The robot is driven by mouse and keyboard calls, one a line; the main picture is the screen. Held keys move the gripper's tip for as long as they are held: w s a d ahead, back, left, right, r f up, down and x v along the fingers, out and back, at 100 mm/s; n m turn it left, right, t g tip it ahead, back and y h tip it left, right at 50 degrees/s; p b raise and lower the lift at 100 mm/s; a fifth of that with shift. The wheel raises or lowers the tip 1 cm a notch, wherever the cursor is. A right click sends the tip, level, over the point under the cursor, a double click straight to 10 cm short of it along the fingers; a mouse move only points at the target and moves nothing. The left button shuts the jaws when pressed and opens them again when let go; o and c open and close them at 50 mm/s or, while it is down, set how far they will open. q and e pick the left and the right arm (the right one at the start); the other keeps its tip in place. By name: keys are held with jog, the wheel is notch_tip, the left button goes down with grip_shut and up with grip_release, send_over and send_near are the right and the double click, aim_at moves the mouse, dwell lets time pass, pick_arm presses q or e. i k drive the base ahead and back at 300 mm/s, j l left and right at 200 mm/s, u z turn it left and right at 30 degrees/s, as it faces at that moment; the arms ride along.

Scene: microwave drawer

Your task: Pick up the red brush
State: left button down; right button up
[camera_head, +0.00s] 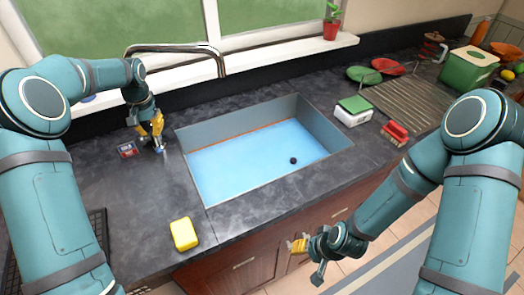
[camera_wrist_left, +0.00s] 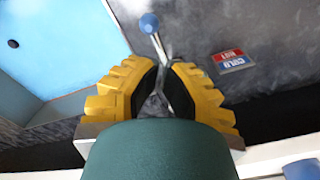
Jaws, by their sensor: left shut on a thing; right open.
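The red brush (camera_head: 395,133) lies on the dark counter to the right of the sink, beside a white box with a green top. Neither gripper is near it. My left gripper (camera_head: 157,133) is behind the sink's left corner. In the left wrist view its yellow fingers (camera_wrist_left: 160,95) are shut on a thin metal lever (camera_wrist_left: 157,42) with a blue knob at its end. My right gripper (camera_head: 298,246) is open and empty, low in front of the cabinet doors, well below and left of the brush.
The sink (camera_head: 262,158) has a blue bottom and a dark drain, with a metal spout (camera_head: 222,65) behind it. A yellow sponge (camera_head: 184,234) lies front left. The green-topped box (camera_head: 353,111) is close to the brush. A drying rack (camera_head: 405,98) and green bin (camera_head: 468,70) stand farther right.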

aim_at(397, 134)
jog(key=k+l, duration=0.8)
jog(key=k, duration=0.05)
